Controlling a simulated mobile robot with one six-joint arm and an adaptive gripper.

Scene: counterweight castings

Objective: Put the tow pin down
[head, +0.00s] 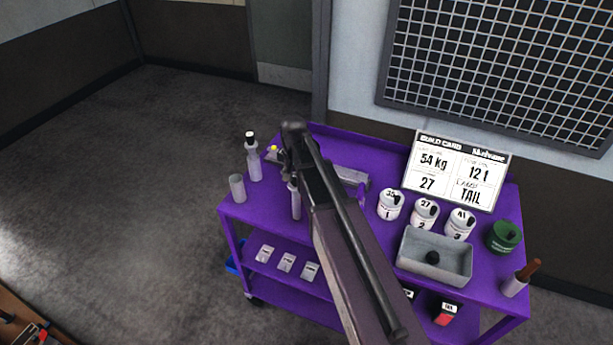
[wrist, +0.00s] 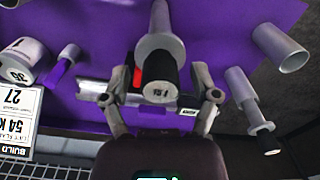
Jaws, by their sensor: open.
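My gripper (head: 291,168) is open, and in the wrist view (wrist: 160,88) a finger is on each side of the pin. My arm hides part of the cart in the head view.
A black-capped grey piece (head: 254,160) and a grey cylinder (head: 237,188) stand left of the pin. A grey bar (head: 350,179) lies behind. White numbered pots (head: 390,205), a grey tray (head: 435,270), a green pot (head: 504,238) and a build card (head: 458,170) are right.

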